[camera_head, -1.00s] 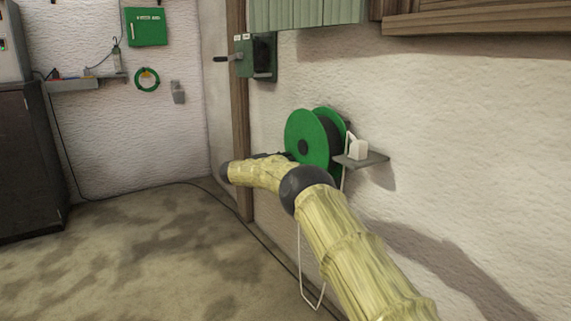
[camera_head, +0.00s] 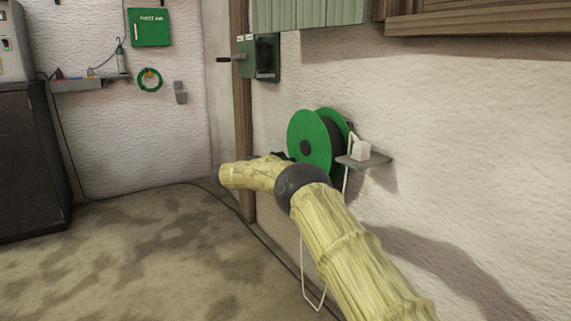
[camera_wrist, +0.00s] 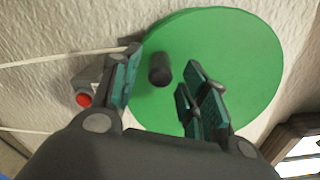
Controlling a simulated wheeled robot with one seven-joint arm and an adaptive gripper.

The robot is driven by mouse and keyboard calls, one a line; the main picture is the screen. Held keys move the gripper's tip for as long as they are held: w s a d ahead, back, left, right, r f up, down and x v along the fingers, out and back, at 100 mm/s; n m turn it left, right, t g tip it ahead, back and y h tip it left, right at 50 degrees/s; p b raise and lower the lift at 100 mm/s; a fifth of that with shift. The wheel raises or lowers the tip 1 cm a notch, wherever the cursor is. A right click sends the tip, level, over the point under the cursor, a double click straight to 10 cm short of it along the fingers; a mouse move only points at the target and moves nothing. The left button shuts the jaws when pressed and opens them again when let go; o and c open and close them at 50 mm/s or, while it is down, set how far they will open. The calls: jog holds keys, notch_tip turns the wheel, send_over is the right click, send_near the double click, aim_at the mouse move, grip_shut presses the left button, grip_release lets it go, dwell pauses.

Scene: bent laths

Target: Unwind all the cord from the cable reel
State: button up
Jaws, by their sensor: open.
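The cable reel (camera_head: 310,140) is a green-flanged drum with a dark core, mounted on the wall behind my arm. In the wrist view its green face (camera_wrist: 235,60) fills the upper right. A dark round knob (camera_wrist: 160,70) stands out from that face. My gripper (camera_wrist: 165,95) is open, with the knob showing between and beyond its teal-padded fingers; I cannot tell whether they touch it. In the head view my gripper is mostly hidden behind my arm. White cord (camera_head: 303,275) hangs in a loop below the reel, and two pale strands cross the left of the wrist view.
A small wall shelf (camera_head: 366,161) beside the reel holds a white block-like plug (camera_head: 360,149). A green lever box (camera_head: 257,58) is on the wall to the left. A grey box with a red button (camera_wrist: 84,98) shows left of my fingers. A dark cable runs along the floor edge.

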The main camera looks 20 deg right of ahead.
jog(key=s+a, duration=0.1)
jog(key=a, duration=0.6)
jog(key=shift+a, duration=0.4)
